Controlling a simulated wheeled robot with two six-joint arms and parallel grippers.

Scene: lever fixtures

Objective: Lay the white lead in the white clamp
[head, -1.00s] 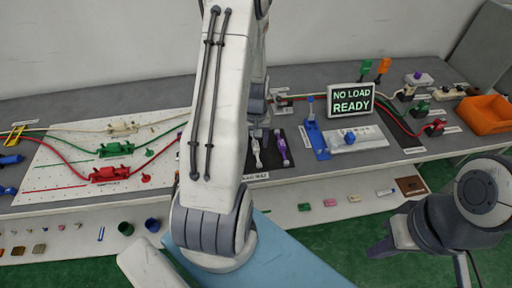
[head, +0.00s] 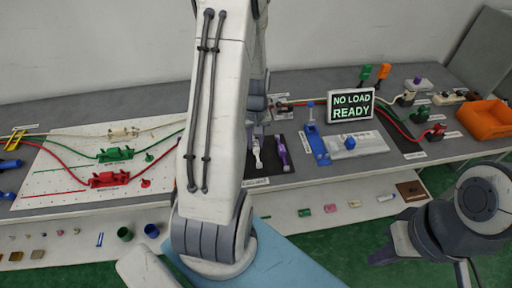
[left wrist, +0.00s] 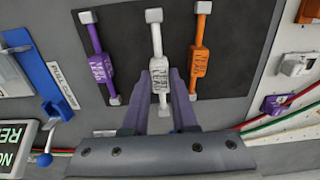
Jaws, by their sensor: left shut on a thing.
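The white lead (left wrist: 158,56) lies on a black mat, with a printed label on its middle and a pale block at each end. It also shows in the head view (head: 257,152), just right of my left arm. My left gripper (left wrist: 160,92) is shut on the white lead near its lower end in the wrist view. In the head view my left forearm hides most of that gripper. The white clamp (head: 123,133) is at the back of the pale board, along a cream cable. My right gripper (head: 384,255) is low at the right, away from the bench top; its jaws are unclear.
A purple lead (left wrist: 99,62) and an orange lead (left wrist: 198,59) flank the white one closely. The green clamp (head: 116,154) and red clamp (head: 108,180) stand in front of the white clamp. A blue lever fixture (head: 317,143) and a sign reading NO LOAD READY (head: 351,106) stand to the right.

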